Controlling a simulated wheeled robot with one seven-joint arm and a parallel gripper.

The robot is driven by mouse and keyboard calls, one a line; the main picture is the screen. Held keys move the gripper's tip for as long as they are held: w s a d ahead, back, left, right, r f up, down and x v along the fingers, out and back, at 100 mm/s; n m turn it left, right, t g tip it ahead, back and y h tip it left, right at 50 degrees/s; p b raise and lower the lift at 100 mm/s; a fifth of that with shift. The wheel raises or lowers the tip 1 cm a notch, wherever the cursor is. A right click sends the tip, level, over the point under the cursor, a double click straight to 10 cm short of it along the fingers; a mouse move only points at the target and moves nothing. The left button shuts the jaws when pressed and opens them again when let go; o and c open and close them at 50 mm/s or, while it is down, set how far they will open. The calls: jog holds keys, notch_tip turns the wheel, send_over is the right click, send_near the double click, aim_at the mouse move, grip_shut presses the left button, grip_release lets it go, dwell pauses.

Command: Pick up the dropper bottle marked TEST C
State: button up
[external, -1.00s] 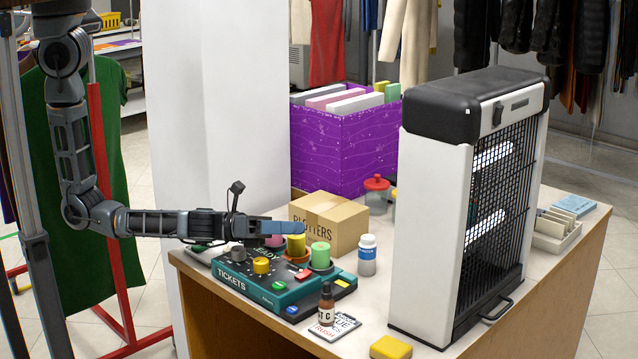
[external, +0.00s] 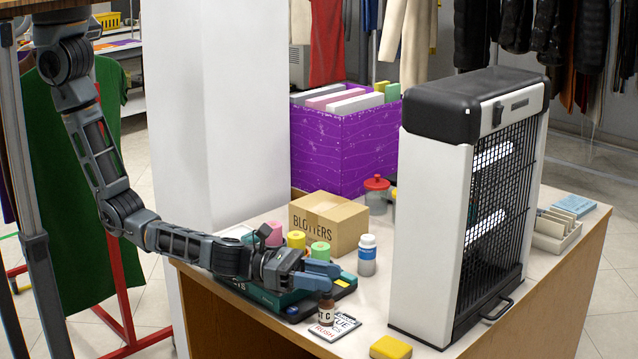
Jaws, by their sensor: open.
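The dropper bottle (external: 326,313) is small and brown with a white label whose visible end reads "T C". It stands upright near the front edge of the counter, beside a clipboard-like card (external: 342,325). My gripper (external: 322,276) is open, with blue fingers, just above and behind the bottle. The fingers cover the bottle's dropper top in this view. I cannot tell whether they touch it or stand around it.
My arm crosses over the teal ticket device (external: 270,297). A yellow block (external: 390,347) and a tall black-and-white heater-like unit (external: 430,230) stand to the right.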

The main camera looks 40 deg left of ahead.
aim_at(332, 303)
notch_tip(332, 303, down, 2)
jog(key=shift+f+b, duration=0.2)
jog(key=shift+b, duration=0.25)
jog(key=shift+x, duration=1.15)
jog(key=shift+w+d+r+b, duration=0.2)
jog(key=shift+d+b, duration=0.1)
jog(key=shift+d, duration=0.05)
jog(key=shift+c, duration=0.2)
grip_shut()
